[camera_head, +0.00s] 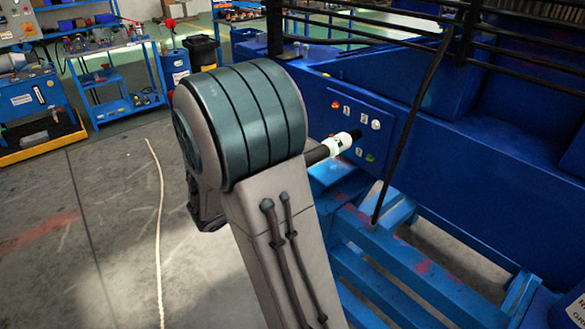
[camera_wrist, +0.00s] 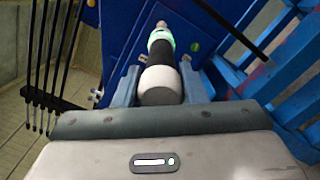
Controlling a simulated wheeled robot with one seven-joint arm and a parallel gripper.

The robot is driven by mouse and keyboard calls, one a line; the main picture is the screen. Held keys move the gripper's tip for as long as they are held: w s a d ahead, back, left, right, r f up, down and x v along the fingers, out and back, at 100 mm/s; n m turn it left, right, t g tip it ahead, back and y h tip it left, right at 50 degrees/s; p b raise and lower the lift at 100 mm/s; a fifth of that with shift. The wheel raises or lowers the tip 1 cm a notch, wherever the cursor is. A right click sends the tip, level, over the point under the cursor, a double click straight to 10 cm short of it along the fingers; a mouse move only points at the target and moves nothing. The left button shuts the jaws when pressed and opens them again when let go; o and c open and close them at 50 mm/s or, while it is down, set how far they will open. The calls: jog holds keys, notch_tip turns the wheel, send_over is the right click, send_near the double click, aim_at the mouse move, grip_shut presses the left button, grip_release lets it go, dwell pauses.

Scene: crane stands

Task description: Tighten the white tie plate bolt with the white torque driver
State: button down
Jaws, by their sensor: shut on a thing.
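The white torque driver (camera_wrist: 160,86) has a white rounded end, a dark grip and a glowing green band. My gripper (camera_wrist: 160,74) is shut around it, one finger on each side, in the wrist view. In the head view my arm hides the gripper, but the driver's white and green front part (camera_head: 338,145) shows, pointing at the blue panel. The white tie plate bolt (camera_head: 376,125) is on this panel's upper right. The driver's dark tip ends just left of and below it in the picture; I cannot tell whether anything touches.
The blue panel (camera_head: 392,148) also carries a red bolt (camera_head: 335,105), a green one (camera_head: 370,158) and small number labels. A dark slanted bar (camera_head: 408,135) stands to its right. Blue frame beams (camera_head: 395,255) lie below. Open floor (camera_head: 110,240) is at left.

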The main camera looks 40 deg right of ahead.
aim_at(327, 149)
jog(key=shift+w+d+r+b, duration=0.1)
jog(key=shift+w+d+b, duration=0.1)
jog(key=shift+d, duration=1.25)
jog(key=shift+w+d+b, duration=0.1)
jog(key=shift+d+b, duration=0.1)
jog(key=shift+d, duration=1.25)
jog(key=shift+d+b, duration=0.45)
jog(key=shift+d, duration=0.5)
jog(key=shift+d+b, duration=0.15)
jog(key=shift+b, duration=0.95)
dwell(3.0)
